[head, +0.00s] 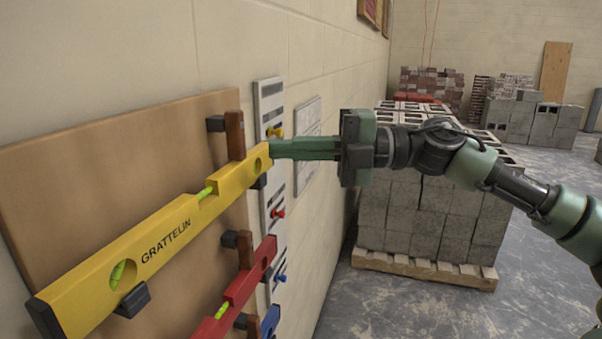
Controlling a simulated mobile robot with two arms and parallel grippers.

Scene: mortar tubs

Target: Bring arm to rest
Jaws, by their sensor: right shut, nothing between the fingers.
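My right arm reaches in from the right edge toward the wall. My right gripper (276,149) is shut and empty, with its fingertips close by the right end of a yellow spirit level (170,225) marked GRATTELIN. I cannot tell whether the fingertips touch the level. The level rests on dark brackets on a brown board (90,165) on the wall, its left end nearer to me. My left gripper is not in view.
A red level (240,290) hangs below, and part of a blue level (270,321) shows at the bottom. A pale strip with coloured pegs (270,105) is on the wall. Grey blocks (395,215) stand on a pallet behind my arm. Floor (400,310) at lower right is clear.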

